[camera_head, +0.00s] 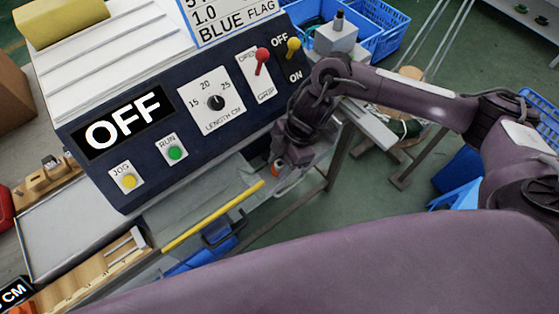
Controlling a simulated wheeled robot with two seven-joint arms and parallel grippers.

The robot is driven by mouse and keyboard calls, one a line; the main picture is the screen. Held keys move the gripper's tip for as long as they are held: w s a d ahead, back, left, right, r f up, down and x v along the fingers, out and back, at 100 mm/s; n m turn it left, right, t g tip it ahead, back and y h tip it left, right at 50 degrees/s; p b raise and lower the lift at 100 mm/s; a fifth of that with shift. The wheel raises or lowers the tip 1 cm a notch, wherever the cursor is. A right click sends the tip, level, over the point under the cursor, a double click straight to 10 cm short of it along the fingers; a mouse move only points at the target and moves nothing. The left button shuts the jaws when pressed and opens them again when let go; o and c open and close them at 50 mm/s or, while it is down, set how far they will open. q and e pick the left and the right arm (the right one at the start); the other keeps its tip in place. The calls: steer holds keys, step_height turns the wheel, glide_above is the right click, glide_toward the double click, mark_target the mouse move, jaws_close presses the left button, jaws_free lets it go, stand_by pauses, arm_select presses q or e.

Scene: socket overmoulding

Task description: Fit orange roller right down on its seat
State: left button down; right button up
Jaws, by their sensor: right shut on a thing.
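My right gripper (284,172) is at the right end of the dark control panel, just below its lower right corner. It is shut on the orange roller (277,168), of which only a small orange patch shows between the jaws and the machine. The gripper hides most of the roller. The seat under it is hidden too, and I cannot tell whether the roller touches it. My left gripper is not in view.
The control panel (238,132) has an OFF display, knobs and buttons. A yellow bar (213,217) runs along the machine's front, left of the gripper. Blue crates (372,22) stand behind. Wooden racks (105,272) lie at lower left.

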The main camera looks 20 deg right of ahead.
steer(key=o, duration=1.1)
steer(key=shift+r, duration=0.1)
steer(key=shift+w+d+r, duration=0.15)
steer(key=shift+r, duration=0.25)
steer(key=v, duration=0.6)
steer(key=shift+s+d+r+b, duration=0.25)
steer(key=shift+s+r+b, duration=0.05)
steer(key=shift+b, duration=0.05)
steer(key=shift+s, duration=0.1)
